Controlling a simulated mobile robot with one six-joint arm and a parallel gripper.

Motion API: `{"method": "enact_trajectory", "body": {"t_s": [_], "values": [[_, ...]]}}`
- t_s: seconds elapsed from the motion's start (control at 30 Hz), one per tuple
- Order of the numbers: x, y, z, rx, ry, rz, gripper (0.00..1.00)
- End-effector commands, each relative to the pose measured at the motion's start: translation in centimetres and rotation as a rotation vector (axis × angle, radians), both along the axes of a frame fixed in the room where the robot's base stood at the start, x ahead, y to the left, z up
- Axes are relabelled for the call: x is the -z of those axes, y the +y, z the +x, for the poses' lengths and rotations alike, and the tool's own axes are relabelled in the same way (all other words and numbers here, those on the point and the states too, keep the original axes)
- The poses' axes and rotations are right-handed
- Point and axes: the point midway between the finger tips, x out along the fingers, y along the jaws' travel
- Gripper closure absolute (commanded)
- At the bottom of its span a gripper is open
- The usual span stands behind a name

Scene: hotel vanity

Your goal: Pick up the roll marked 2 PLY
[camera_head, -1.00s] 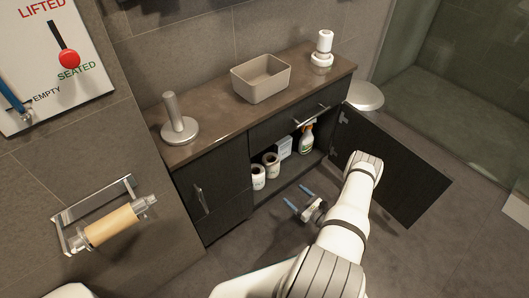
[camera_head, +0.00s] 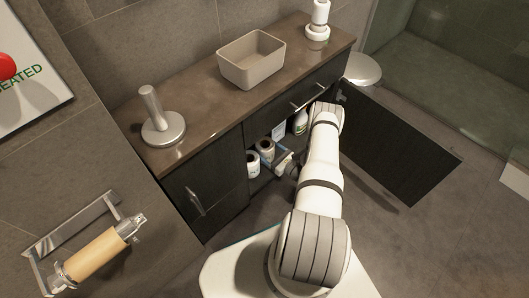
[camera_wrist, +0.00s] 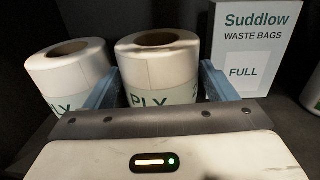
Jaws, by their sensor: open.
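Two white paper rolls with green label bands stand upright side by side in the open cabinet. In the wrist view the left roll (camera_wrist: 72,72) and the right roll (camera_wrist: 158,72) both show "PLY" on their labels; the numbers are hidden, so I cannot tell which is 2 PLY. The rolls also show small in the head view, the left roll (camera_head: 253,166) and the right roll (camera_head: 266,148). My gripper (camera_wrist: 160,85) is open, its blue fingers either side of the right roll: one between the rolls, one at its right. Contact is not clear.
A Suddlow waste bags box (camera_wrist: 254,50) marked FULL stands just right of the right finger. A spray bottle (camera_head: 300,122) is further right. The open cabinet door (camera_head: 395,150) stands right of my arm. The counter (camera_head: 205,110) overhangs the shelf.

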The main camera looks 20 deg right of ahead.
Motion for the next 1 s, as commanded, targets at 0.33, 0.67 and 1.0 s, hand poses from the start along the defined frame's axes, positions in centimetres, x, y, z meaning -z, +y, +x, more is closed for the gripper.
{"method": "enact_trajectory", "body": {"t_s": [0.33, 0.67, 1.0], "values": [[-0.04, 0.25, 0.48, 0.0, 0.0, 0.001, 0.26], [-0.05, 0.28, 0.48, -0.001, 0.0, 0.001, 0.52], [-0.65, 0.31, 0.5, -0.001, 0.0, 0.001, 0.52]]}}
